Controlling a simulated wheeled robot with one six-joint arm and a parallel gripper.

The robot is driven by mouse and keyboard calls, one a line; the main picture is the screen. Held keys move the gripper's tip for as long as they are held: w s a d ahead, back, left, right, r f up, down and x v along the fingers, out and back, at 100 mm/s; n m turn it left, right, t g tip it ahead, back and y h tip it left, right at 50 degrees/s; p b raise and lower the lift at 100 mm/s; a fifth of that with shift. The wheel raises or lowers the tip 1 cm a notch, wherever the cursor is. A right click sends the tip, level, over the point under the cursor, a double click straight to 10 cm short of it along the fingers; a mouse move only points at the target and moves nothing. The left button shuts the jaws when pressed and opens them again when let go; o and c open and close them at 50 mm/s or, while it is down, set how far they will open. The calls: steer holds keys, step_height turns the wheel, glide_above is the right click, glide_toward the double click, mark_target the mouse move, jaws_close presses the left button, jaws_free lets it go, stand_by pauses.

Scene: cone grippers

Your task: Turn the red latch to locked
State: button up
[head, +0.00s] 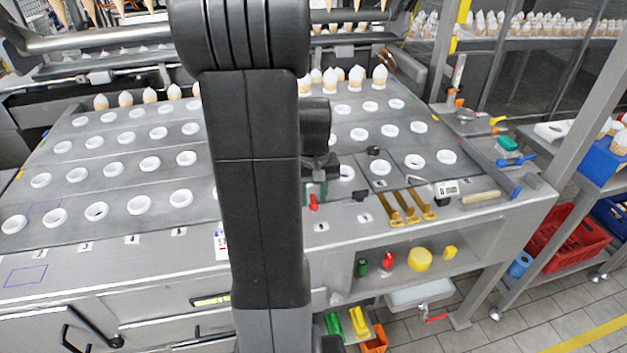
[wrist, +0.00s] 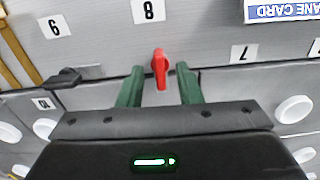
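The red latch (head: 313,202) is small and sits near the front edge of the slotted steel table, just right of my arm. In the wrist view the red latch (wrist: 160,67) stands near the 8 label, its long side running up and down the picture. My gripper (wrist: 159,84) is open, with one green finger on each side of the latch and a gap on both sides. In the head view my gripper (head: 316,188) is partly hidden by my arm.
A black latch (wrist: 75,77) sits to the left in the wrist view, near labels 9 and 10. White ring holders (wrist: 294,108) lie nearby. A lane card (wrist: 283,10) lies upper right.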

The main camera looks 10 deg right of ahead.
mark_target(313, 199)
step_height(313, 199, up, 13)
steer(key=shift+r, duration=0.2)
stand_by(0.4)
step_height(313, 199, down, 14)
steer(key=shift+r, duration=0.1)
stand_by(0.4)
stand_by(0.4)
